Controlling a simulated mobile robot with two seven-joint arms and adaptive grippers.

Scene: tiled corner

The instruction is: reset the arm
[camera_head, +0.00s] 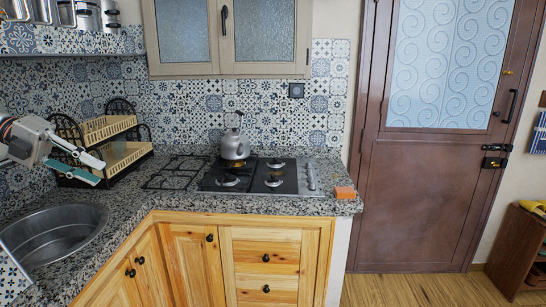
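My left gripper (99,171) comes in from the left edge, high over the counter and in front of the dish rack. Its two fingers are apart and nothing shows between them, so it is open and empty. Part of my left arm (30,137) shows behind it, cut off by the picture's left edge. My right arm and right gripper are not in view.
The black dish rack (121,143) stands behind my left gripper. A sink (55,232) lies below it. A kettle (235,146) stands on the stove (292,178); an orange block (345,193) sits at the granite counter's right end. A brown door (420,190) is at right.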

